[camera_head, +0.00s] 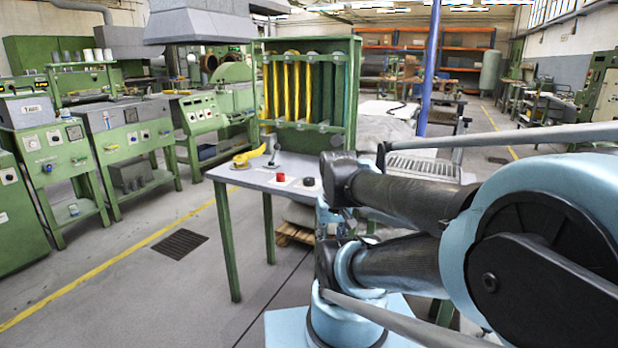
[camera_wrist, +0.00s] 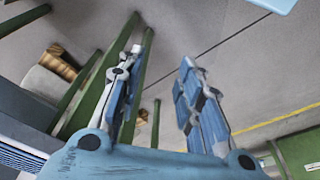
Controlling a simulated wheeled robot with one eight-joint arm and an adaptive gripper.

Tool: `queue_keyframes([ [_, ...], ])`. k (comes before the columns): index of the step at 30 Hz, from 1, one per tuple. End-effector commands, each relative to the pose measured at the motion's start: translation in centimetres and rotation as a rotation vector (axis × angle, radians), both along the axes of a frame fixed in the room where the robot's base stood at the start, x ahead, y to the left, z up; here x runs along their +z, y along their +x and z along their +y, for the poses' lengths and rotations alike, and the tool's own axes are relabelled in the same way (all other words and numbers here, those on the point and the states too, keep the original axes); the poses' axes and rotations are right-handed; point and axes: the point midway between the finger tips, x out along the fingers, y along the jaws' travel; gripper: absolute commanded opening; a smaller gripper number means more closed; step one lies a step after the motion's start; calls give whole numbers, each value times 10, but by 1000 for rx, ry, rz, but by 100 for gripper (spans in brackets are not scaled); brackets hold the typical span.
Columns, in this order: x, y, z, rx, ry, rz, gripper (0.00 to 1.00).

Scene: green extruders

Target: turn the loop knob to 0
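Green extruder machines (camera_head: 48,165) stand on the left in the head view, with small round knobs and switches on their front panels. A second control panel (camera_head: 132,138) is beside them, and a third (camera_head: 198,114) is farther back. The labels are too small to read, so I cannot tell which one is the loop knob or where it points. My gripper (camera_wrist: 165,50) shows in the wrist view with its two blue fingers apart and nothing between them. It is over floor and green legs, with no knob near it. In the head view I cannot clearly make it out.
A green-legged table (camera_head: 237,178) stands in the middle, bearing a yellow tool (camera_head: 248,158), a red block (camera_head: 281,178) and a black piece (camera_head: 308,183). A green rack (camera_head: 352,95) rises behind it. A floor grate (camera_head: 180,244) lies in the open floor between table and machines.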

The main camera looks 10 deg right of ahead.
Motion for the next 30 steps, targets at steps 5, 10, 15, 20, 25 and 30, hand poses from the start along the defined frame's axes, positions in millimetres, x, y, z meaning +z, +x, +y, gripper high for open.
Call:
queue_keyframes([
  [5, 8, -7, 0, -11, 2, -10, 59],
  [10, 34, 12, 1, -109, 21, 7, 59],
  [15, 78, 47, 1, -306, 52, 37, 59],
  [20, 117, 87, 1, -507, 78, 68, 59],
  [25, 152, 132, 0, -719, 98, 99, 59],
  [30, 181, 180, 0, -934, 111, 128, 59],
])
